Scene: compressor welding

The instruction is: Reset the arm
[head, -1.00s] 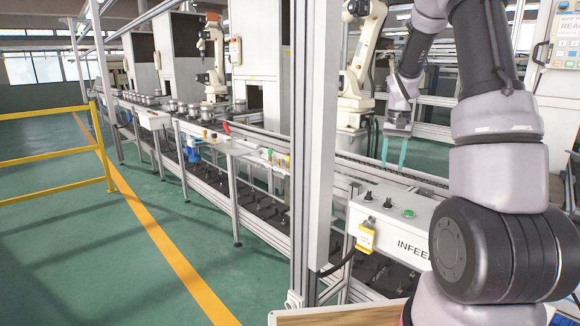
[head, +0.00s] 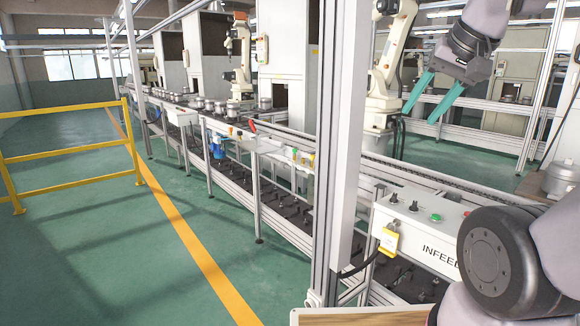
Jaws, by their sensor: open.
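My gripper (head: 420,108) is in the upper right of the head view. Its two teal fingers are spread apart and point down and to the left. Nothing shows between them. The gripper is raised above the conveyor line, in front of the cells behind it in the picture. My arm comes in from the right edge, and part of it lies outside the picture.
A conveyor (head: 440,189) runs back to the left, with metal compressor parts (head: 222,107) on it. The INFEED box (head: 418,222) and a grey post (head: 338,150) stand close by. A metal part (head: 562,180) sits at right. A yellow railing (head: 75,181) borders open green floor at left.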

